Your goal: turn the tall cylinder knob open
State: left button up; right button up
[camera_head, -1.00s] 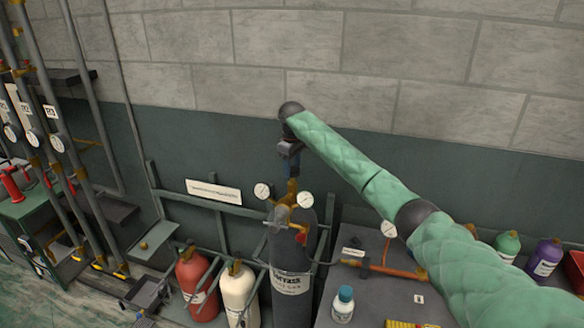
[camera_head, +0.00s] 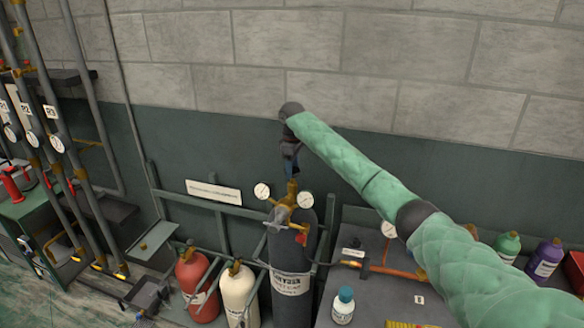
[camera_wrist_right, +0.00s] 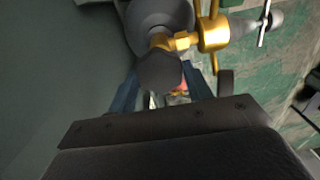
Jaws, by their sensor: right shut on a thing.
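The tall dark grey cylinder (camera_head: 290,278) stands upright in a rack against the wall, with brass fittings (camera_head: 291,192) and two round white gauges (camera_head: 262,190) (camera_head: 306,200) at its top. My right gripper (camera_head: 291,178) points down from above onto the top of these fittings. In the right wrist view the dark faceted knob (camera_wrist_right: 160,70) sits between the blue fingers of my right gripper (camera_wrist_right: 160,84), which is shut on it. The fingers hide the knob in the head view. My left gripper is not in view.
A red cylinder (camera_head: 196,285) and a cream cylinder (camera_head: 238,292) stand left of the tall one. A grey bench (camera_head: 385,297) to the right carries a white bottle with a blue cap (camera_head: 343,305), an orange pipe (camera_head: 385,269) and several more bottles. The wall is close behind.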

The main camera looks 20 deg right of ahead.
jog(key=o, duration=1)
jog(key=shift+d, duration=0.15)
jog(key=shift+r+b, duration=0.6)
notch_tip(320, 180, up, 4)
jog(key=shift+f+b, duration=0.1)
jog(key=shift+b, duration=1.05)
notch_tip(320, 180, up, 2)
jog(key=shift+b, duration=0.3)
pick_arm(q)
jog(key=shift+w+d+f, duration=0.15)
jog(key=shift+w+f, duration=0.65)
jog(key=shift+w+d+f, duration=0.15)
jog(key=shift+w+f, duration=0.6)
pick_arm(e)
jog(key=shift+r, duration=0.45)
